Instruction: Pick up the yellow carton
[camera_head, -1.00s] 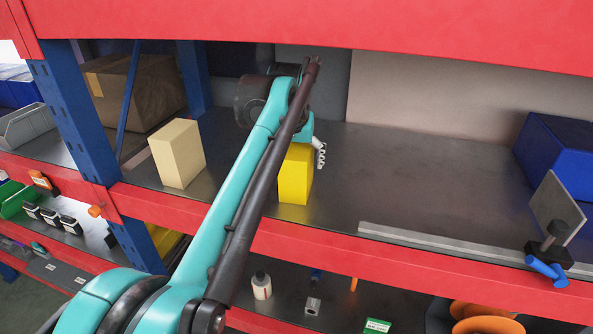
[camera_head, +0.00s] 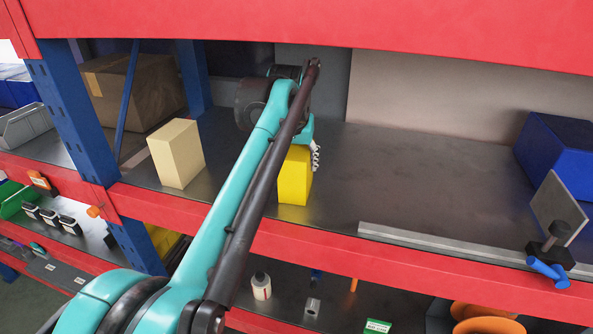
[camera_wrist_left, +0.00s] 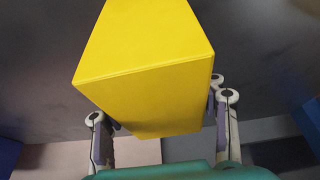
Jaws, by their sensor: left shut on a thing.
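The yellow carton (camera_head: 295,177) stands upright on the middle shelf, partly hidden behind my left arm in the head view. My left gripper (camera_head: 314,157) reaches it from behind; only some finger links show at the carton's right side. In the left wrist view the yellow carton (camera_wrist_left: 148,60) fills the space between the fingers of my left gripper (camera_wrist_left: 162,120), one finger on each side, shut on it. From these frames I cannot tell any gap between the carton and the shelf. My right gripper is not in view.
A cream carton (camera_head: 176,153) stands to the left on the same shelf. A large brown box (camera_head: 125,92) is behind the blue upright (camera_head: 75,125). A blue bin (camera_head: 556,155) and a grey plate (camera_head: 558,212) are at the right. The shelf (camera_head: 415,180) between is clear.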

